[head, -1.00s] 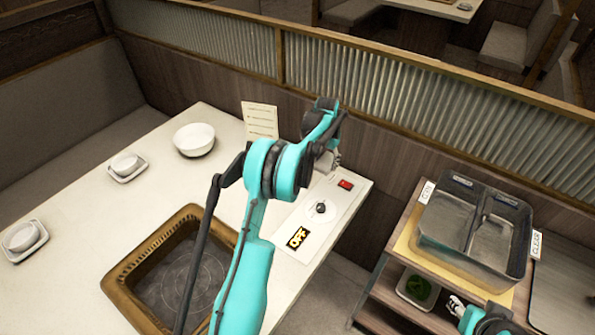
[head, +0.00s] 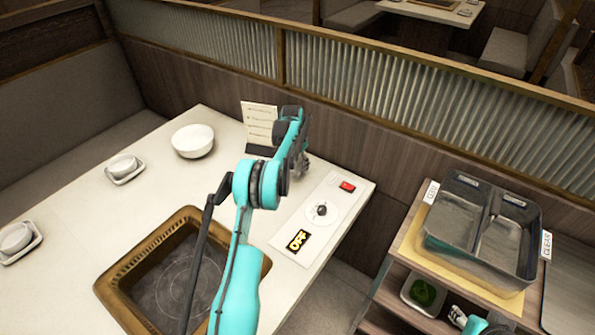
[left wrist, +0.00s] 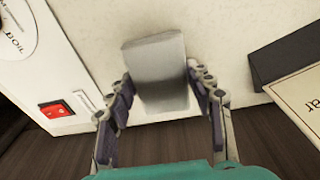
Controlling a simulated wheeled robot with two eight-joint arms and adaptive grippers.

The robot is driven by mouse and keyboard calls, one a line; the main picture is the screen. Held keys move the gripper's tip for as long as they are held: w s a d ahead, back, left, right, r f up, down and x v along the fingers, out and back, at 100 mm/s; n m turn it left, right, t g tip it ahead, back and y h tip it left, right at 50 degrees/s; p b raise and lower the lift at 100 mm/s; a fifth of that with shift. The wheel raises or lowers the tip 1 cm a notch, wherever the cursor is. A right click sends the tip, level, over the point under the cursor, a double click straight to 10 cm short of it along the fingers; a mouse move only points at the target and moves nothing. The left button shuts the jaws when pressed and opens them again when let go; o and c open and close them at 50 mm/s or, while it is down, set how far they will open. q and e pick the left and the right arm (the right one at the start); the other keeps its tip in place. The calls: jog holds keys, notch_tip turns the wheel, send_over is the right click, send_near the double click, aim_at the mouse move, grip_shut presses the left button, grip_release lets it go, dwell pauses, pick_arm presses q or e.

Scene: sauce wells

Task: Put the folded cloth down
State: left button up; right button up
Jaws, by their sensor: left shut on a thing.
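The folded cloth (left wrist: 157,72) shows in the left wrist view as a pale grey, flat, folded block. My left gripper (left wrist: 160,92) is shut on it, with one finger at each side. The cloth is over the white table (left wrist: 215,38) near its edge, and I cannot tell whether it touches the top. In the head view my left gripper (head: 302,166) is at the table's back edge, right of the menu card, and my arm hides the cloth. My right gripper (head: 458,313) shows only in part at the bottom edge, and its opening is unclear.
A menu card (head: 259,122) stands beside my left arm. The control panel (head: 318,212) with a red switch (head: 347,187) is to the right. A white bowl (head: 193,140) and the brown-framed hot pot well (head: 125,272) are left. A cart at right holds a grey two-part bin (head: 455,240).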

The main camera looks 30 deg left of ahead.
aim_at(297, 165)
pick_arm(q)
notch_tip(297, 165, down, 3)
jog(key=shift+r+b, duration=0.1)
jog(key=shift+b, duration=0.25)
jog(key=shift+r, duration=0.1)
jog(key=shift+f, duration=0.3)
jog(key=o, duration=1.1)
jog(key=shift+o, duration=1.1)
